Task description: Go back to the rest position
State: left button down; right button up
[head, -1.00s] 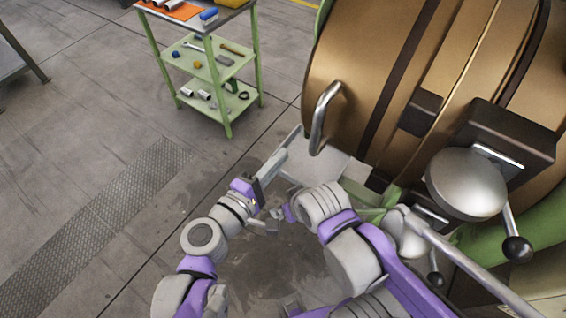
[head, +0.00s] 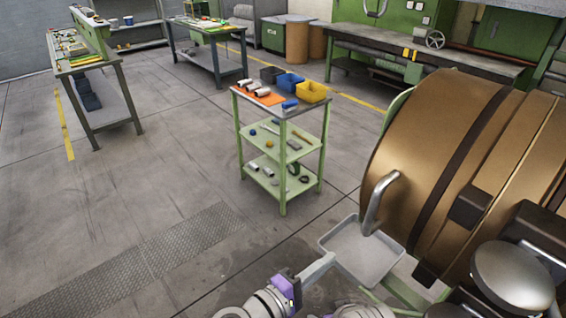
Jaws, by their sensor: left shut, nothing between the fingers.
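My left gripper (head: 287,287) is at the bottom middle of the head view, with a purple and white body. It is shut with nothing seen between its fingers, and its arm is mostly cut off by the lower edge. It shows just in front of a grey bar that leads to a metal tray (head: 348,262); I cannot tell whether they touch. Only a white piece of my right arm shows at the bottom edge; the right gripper is out of view.
A large bronze extruder drum (head: 425,165) with a curved handle (head: 380,200) fills the right side, close to my arms. A green shelf cart (head: 283,203) stands ahead. Workbenches (head: 100,67) are farther back. The floor at left is clear.

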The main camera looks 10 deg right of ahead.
pick_arm(q)
jog(key=shift+a, duration=0.1)
jog(key=s+a+f+m+y, duration=0.2)
jog(key=a+f+y, duration=0.2)
jog(key=a, duration=0.7)
jog(key=s+a+f+m+g+y, duration=0.1)
jog(key=a+f+m+y, duration=0.2)
jog(key=a+y, duration=0.3)
jog(key=s+a+f+m+g+y, duration=0.1)
jog(key=a+f+y, duration=0.4)
jog(key=a, duration=1.2)
jog(key=shift+s+f+m, duration=0.4)
jog(key=shift+s+m, duration=0.45)
jog(key=shift+m, duration=0.25)
